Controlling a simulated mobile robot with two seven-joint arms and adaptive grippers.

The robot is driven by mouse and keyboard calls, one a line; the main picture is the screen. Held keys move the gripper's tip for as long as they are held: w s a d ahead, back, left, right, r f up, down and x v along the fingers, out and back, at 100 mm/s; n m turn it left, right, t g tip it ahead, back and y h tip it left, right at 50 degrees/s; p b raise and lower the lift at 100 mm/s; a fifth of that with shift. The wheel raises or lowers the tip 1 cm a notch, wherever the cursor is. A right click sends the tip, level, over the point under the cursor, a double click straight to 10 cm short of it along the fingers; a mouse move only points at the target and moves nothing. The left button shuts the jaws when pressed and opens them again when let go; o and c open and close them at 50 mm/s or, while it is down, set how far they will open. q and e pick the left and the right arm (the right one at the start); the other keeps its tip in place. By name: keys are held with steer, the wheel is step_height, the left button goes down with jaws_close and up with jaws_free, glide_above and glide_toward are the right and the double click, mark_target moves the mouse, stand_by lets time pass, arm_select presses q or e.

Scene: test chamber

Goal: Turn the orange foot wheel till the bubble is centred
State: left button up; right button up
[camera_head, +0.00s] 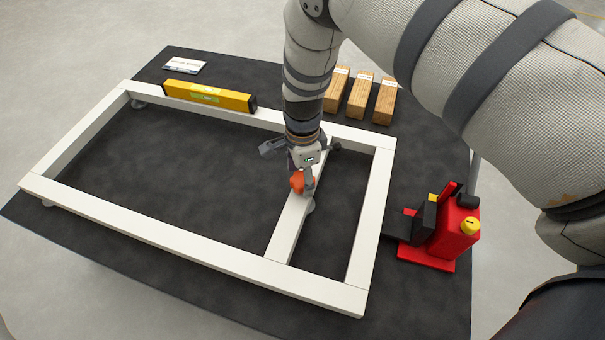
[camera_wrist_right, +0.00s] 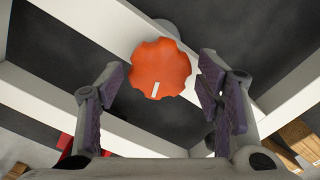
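The orange foot wheel (camera_head: 298,182) sits at the white frame's inner crossbar (camera_head: 290,228). In the right wrist view the wheel (camera_wrist_right: 160,69) has a scalloped rim and a white mark at its lower edge. My right gripper (camera_head: 301,180) is right at the wheel in the head view. In the wrist view its two fingers (camera_wrist_right: 166,88) are spread, one on each side of the wheel, with gaps to the rim. The yellow level (camera_head: 208,96) lies on the frame's far beam; its bubble is too small to read. My left gripper is not in view.
The white frame (camera_head: 140,227) stands on a dark mat (camera_head: 190,165). Several wooden blocks (camera_head: 359,95) stand behind it at the right. A red and black jack-like device (camera_head: 437,228) stands at the frame's right side. A small card (camera_head: 185,67) lies at the back left.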

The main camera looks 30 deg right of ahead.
steer(key=c, duration=0.8)
steer(key=shift+n, duration=0.3)
steer(key=n, duration=1.1)
steer(key=shift+n+p, duration=0.4)
steer(key=n, duration=0.6)
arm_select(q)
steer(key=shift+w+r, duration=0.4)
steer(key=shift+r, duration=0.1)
arm_select(e)
steer(key=n, duration=0.6)
steer(key=shift+r+n, duration=0.1)
steer(key=shift+n, duration=0.2)
steer(key=shift+w, duration=0.1)
